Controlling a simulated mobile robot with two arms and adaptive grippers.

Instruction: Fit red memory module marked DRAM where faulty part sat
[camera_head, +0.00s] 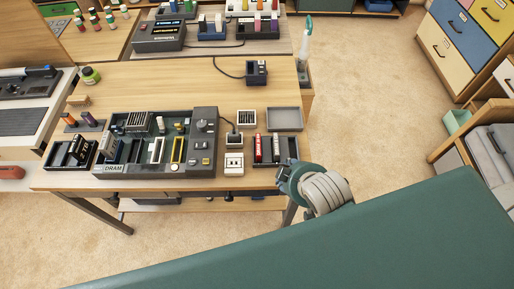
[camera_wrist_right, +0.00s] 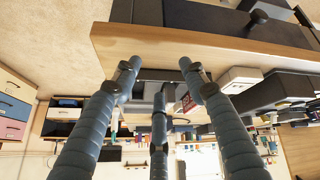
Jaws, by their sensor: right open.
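The dark board (camera_head: 205,185) labelled DRAM at its front left corner lies on the wooden table, with several slots and parts on it. I cannot read a mark on either. My right gripper (camera_head: 286,172) is at the table's front right edge, just in front of the rack and apart from the modules. In the right wrist view its fingers (camera_wrist_right: 158,75) are spread and hold nothing. My left gripper is out of view.
A grey empty tray (camera_head: 285,119) lies behind the rack. A black holder (camera_head: 62,154) is left of the board. A charger-like device (camera_head: 257,72) sits at the back.

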